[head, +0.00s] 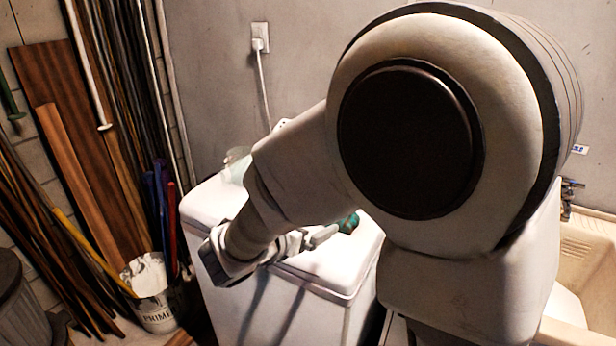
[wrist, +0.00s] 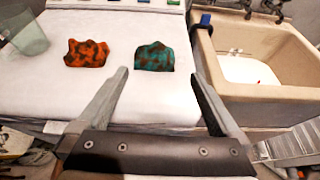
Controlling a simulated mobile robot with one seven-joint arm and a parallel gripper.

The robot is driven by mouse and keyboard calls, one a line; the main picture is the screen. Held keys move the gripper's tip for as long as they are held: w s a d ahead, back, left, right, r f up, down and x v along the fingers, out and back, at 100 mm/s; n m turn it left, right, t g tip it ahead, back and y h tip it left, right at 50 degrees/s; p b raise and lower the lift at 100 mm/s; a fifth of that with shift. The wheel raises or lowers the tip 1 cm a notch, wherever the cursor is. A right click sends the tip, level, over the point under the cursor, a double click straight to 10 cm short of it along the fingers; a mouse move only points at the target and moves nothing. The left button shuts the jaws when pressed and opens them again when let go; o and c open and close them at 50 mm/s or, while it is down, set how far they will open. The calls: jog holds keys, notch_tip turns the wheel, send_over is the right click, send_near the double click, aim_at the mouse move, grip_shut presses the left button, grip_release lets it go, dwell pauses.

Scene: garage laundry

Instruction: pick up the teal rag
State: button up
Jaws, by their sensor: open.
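The teal rag (wrist: 154,58) is a crumpled cloth with brown patches, lying on the white washer lid (wrist: 115,104). In the wrist view, my gripper (wrist: 158,78) is open and empty. Its two fingers point toward the rag, which lies ahead of and roughly between the fingertips. I cannot tell how far the tips are above the lid.
An orange rag (wrist: 87,53) lies left of the teal one. A clear cup (wrist: 24,35) stands at the lid's far left. A beige sink (wrist: 262,92) is on the right, with a blue item (wrist: 201,22) near its edge. A paint bucket (head: 157,306) and leaning boards stand at left.

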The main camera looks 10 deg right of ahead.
jog(key=b+x, duration=0.1)
jog(key=x, duration=1)
jog(key=shift+w+a+f, duration=0.1)
jog(key=shift+w, duration=0.2)
jog(key=shift+b+x, duration=0.3)
jog(key=shift+x, duration=2.7)
jog(key=shift+w+a+r, duration=0.1)
jog(key=shift+w+r, duration=0.05)
jog(key=shift+r, duration=0.1)
jog(key=shift+c, duration=0.2)
jog(key=c, duration=1)
jog(key=shift+c, duration=0.3)
jog(key=shift+r, duration=0.1)
